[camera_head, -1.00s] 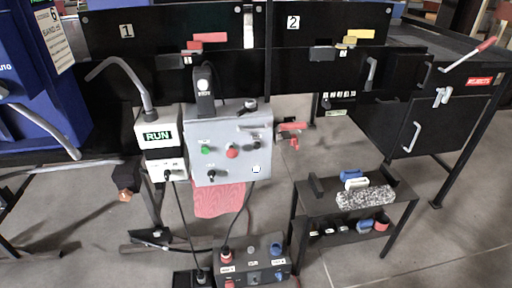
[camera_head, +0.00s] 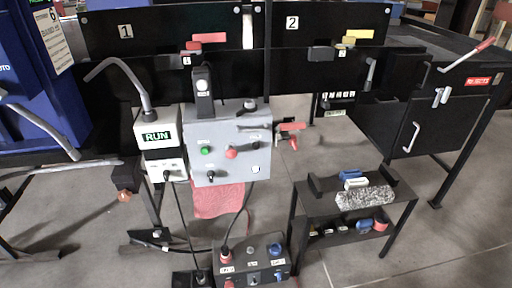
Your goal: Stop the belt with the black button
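The grey control box (camera_head: 226,142) hangs at the centre. On its front are a green button (camera_head: 205,150), a red button (camera_head: 231,152), a white square button (camera_head: 255,169) and a black knob or switch (camera_head: 210,175). A dark control (camera_head: 255,147) sits at the upper right of the panel, too small to tell whether it is the black button. Left of the box, a display (camera_head: 157,136) reads RUN in green. Neither of my grippers is in view, so nothing of mine is seen touching the panel.
A low floor box (camera_head: 252,258) with plugs and switches stands below. A red-handled valve (camera_head: 291,127) sits beside the control box. A blue cabinet (camera_head: 35,85) fills the left.

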